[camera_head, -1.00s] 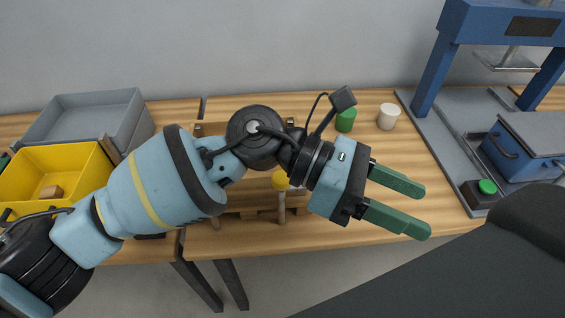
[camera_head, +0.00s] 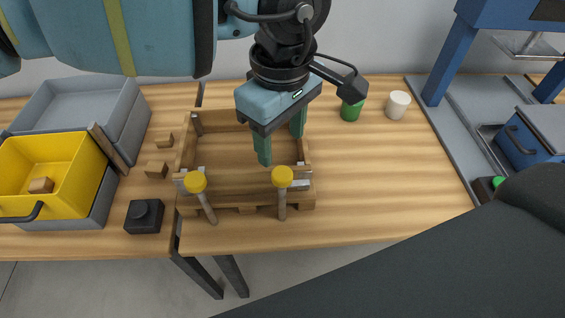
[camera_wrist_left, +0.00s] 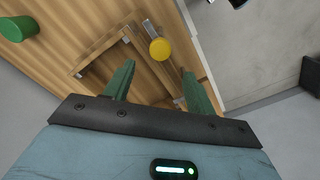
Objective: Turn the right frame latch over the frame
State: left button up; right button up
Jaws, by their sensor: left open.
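The wooden frame (camera_head: 240,190) lies on the table with two grey levers with yellow knobs at its front edge. The right frame latch (camera_head: 283,178) has its knob toward the camera and its stalk running down past the front rail. My left gripper (camera_head: 281,148) hangs above the frame, fingers down and apart, just behind this knob. In the left wrist view the yellow knob (camera_wrist_left: 160,49) shows in line with the gap between the open fingers (camera_wrist_left: 158,68), with nothing held. Whether a finger touches the latch cannot be told. The left latch (camera_head: 195,182) stands apart. My right gripper is not in view.
A yellow bin (camera_head: 75,180) and a grey tray (camera_head: 130,120) stand at left. A black block (camera_head: 144,216) and small wood blocks lie beside the frame. A green cup (camera_head: 350,110) and white cup (camera_head: 397,104) stand behind right. The table right of the frame is clear.

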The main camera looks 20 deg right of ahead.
aim_at(282, 173)
pick_arm(q)
jog(key=shift+f, duration=0.55)
notch_tip(282, 173, down, 7)
jog(key=shift+r, duration=0.1)
jog(key=c, duration=1)
